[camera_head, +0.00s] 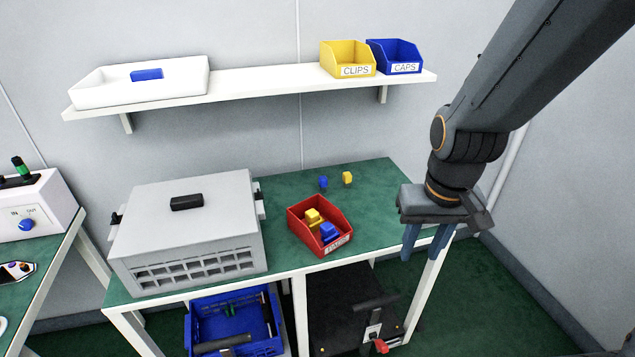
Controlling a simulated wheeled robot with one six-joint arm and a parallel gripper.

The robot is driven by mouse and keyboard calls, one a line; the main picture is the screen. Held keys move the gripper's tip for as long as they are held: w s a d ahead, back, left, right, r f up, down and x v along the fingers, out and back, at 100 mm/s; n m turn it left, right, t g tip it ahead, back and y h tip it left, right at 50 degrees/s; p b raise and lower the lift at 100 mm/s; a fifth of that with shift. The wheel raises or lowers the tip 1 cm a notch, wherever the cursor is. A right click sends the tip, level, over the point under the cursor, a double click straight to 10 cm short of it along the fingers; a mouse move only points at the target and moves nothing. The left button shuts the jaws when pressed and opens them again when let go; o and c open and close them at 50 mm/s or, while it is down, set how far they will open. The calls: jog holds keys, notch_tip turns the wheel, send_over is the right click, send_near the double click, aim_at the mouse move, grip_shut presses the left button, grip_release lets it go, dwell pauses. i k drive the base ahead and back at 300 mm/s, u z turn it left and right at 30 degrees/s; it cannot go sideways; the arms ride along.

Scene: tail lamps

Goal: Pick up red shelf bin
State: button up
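The red shelf bin (340,216) sits on the green tabletop (376,190), near its front edge. It holds yellow pieces (313,216) and a blue piece (329,232), and has a white label on its front whose text is too small to read. My gripper (426,243) is to the right of the bin, apart from it, over the table's right front corner.
A grey vented box (185,230) stands left of the bin. Small blue (323,182) and yellow (347,178) pieces lie behind it. The shelf (265,82) above carries a yellow CLIPS bin (347,58), a blue CAPS bin (394,56) and a white tray (185,90). A blue crate (203,319) is below.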

aim_at(296, 221)
jog(key=z, duration=0.05)
jog(key=k, duration=0.4)
jog(key=z, duration=1.3)
jog(key=i, duration=0.65)
jog(key=u, duration=0.8)
jog(key=i, duration=0.5)
jog(key=u, duration=0.5)
